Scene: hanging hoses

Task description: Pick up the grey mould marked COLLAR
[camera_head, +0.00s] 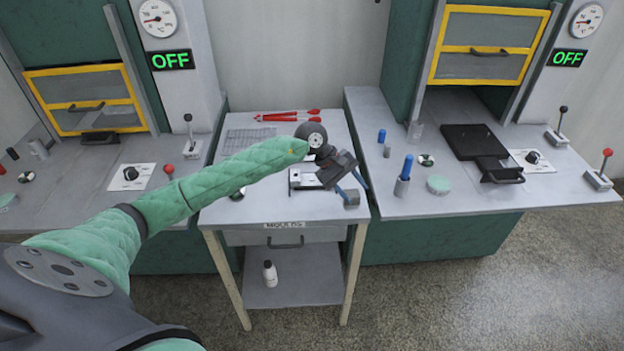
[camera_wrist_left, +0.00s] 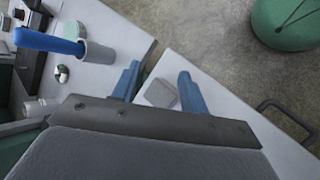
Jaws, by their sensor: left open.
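A small light grey block (camera_head: 351,199) lies near the right front edge of the mould table (camera_head: 240,212). No COLLAR marking can be read on it. It also shows in the left wrist view (camera_wrist_left: 161,93), between and below the blue fingers. My left gripper (camera_head: 357,190) is open and points down over the block, with one finger on each side; it also shows in the left wrist view (camera_wrist_left: 159,72). Whether the fingers touch the block cannot be told. A metallic plate-like piece (camera_head: 305,180) lies left of the gripper, partly hidden by it. My right gripper is not in view.
Red-handled tongs (camera_head: 285,116) and a wire rack (camera_head: 247,138) lie at the table's back. The right bench (camera_head: 440,206) stands close by, with a blue rod in a grey cup (camera_head: 403,185). A white bottle (camera_head: 270,273) stands on the lower shelf.

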